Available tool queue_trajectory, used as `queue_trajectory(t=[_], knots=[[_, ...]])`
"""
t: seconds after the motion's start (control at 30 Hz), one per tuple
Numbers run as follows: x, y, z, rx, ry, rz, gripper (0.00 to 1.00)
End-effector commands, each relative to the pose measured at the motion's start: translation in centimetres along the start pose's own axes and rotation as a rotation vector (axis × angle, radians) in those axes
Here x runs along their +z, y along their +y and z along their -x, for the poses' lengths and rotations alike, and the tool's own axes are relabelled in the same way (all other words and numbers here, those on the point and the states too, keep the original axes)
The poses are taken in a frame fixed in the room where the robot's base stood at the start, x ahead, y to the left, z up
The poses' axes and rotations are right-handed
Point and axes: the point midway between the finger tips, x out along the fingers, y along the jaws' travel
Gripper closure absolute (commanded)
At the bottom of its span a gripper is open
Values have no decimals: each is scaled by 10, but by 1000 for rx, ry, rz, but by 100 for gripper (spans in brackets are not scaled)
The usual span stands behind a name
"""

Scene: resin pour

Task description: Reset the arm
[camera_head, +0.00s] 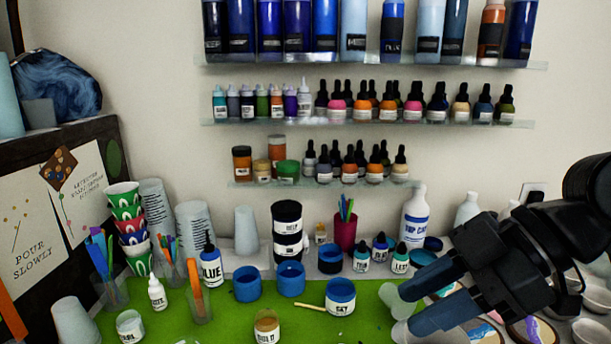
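My gripper (399,315) reaches in from the right over the right part of the green mat (225,313). Its two dark fingers with pale tips are spread apart, and nothing shows between them. My arm comes from the right edge and hides part of the table's right side. A blue cup labelled SKY (340,297) stands on the mat to the left of the fingertips, apart from them.
Blue cups (247,285), a blue bottle (210,266), a small jar (266,328) and a wooden stick (311,307) are on the mat. A white bottle (415,217) stands behind my gripper. Shelves (375,123) of bottles line the wall. Stacked cups (124,205) stand left.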

Motion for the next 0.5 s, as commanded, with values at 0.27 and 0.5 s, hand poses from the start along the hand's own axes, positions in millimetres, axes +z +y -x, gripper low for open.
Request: queue_trajectory(t=[0.27, 0.5], knots=[[-54, 21, -43, 228, 375, -196, 65], [-62, 28, -62, 416, 627, -434, 65]])
